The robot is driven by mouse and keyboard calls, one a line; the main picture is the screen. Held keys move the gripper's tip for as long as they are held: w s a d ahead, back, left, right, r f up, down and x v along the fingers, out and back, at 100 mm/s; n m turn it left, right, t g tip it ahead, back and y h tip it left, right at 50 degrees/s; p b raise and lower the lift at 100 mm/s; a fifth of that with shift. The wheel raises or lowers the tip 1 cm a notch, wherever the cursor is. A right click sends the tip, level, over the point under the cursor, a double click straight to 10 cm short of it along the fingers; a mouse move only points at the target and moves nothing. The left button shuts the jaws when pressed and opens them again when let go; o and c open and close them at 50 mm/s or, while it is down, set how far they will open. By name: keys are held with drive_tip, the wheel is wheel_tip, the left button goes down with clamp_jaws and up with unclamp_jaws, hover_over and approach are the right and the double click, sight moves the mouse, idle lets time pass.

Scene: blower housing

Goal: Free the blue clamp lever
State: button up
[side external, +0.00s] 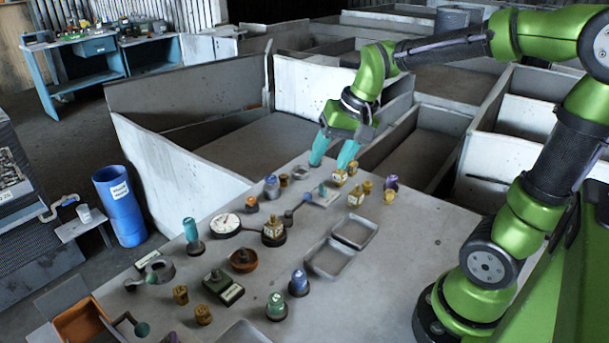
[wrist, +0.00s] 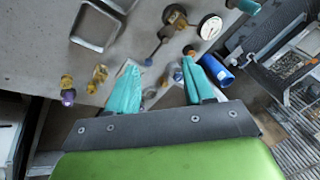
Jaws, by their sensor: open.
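In the side external view, a dark lever arm with a small blue knob (side external: 306,197) runs from a round dark base (side external: 273,238) bearing a tan block. It looks like the clamp lever; I cannot tell whether it is locked. The blue knob also shows in the wrist view (wrist: 148,62), just ahead of the space between my fingers. My gripper (side external: 333,163) has teal fingers, spread apart with nothing visibly held, above the far part of the table beyond the lever. The fingers also show in the wrist view (wrist: 158,66). Contact with the small parts below is unclear.
A pale plate with a small teal-topped piece (side external: 322,189) lies close to the knob. Brass pieces (side external: 355,197) and a purple piece (side external: 391,182) stand to the right. A dial gauge (side external: 225,224) and empty trays (side external: 330,258) are nearer. A blue bin (side external: 120,207) stands off the table.

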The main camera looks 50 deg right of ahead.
sight(308, 193)
drive_tip(key=w+d+f+m+g, duration=0.2)
drive_tip(key=w+d+m, duration=0.3)
drive_tip(key=w+d, duration=0.3)
drive_tip(key=x, duration=1.6)
drive_tip(key=shift+s+d+f, duration=0.1)
drive_tip(key=shift+d+f, duration=0.05)
drive_tip(key=shift+d, duration=0.1)
drive_tip(key=shift+c, duration=0.3)
clamp_jaws()
